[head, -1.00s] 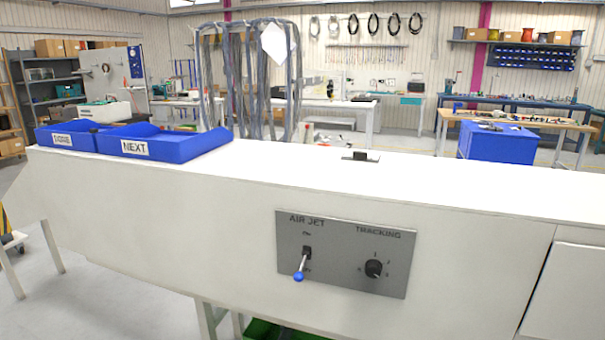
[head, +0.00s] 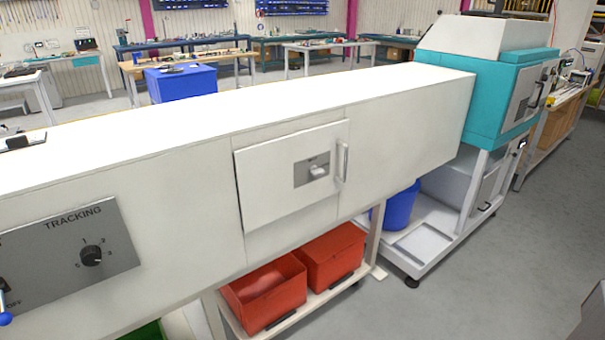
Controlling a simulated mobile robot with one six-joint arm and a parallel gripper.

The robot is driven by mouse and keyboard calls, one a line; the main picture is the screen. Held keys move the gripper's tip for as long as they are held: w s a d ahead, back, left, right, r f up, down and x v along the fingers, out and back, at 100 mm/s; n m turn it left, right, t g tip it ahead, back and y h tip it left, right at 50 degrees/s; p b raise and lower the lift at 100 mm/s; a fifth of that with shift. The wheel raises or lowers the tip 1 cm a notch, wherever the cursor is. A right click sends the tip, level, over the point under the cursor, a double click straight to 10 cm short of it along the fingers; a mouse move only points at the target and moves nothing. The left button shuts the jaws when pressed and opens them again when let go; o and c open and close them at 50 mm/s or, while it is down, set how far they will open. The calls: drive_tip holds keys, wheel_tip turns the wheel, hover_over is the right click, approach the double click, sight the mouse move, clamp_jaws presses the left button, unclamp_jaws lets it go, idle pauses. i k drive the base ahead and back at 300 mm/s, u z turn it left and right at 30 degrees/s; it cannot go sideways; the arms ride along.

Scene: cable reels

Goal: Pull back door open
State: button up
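A teal unit at the machine's right end has another door with a dark handle (head: 537,93). My gripper is not in view.
The long white machine (head: 190,225) crosses the view, with a grey TRACKING panel (head: 70,245) at left. Red bins (head: 265,290) stand on a low shelf below. A blue bin (head: 398,205) stands under the teal unit (head: 490,100).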

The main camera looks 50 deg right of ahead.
sight(275, 182)
drive_tip(key=z, duration=4.35)
drive_tip(key=i, duration=0.1)
drive_tip(key=u, duration=2.8)
drive_tip(key=i, duration=0.6)
drive_tip(key=z, duration=0.15)
drive_tip(key=k, duration=0.5)
drive_tip(key=u, duration=0.15)
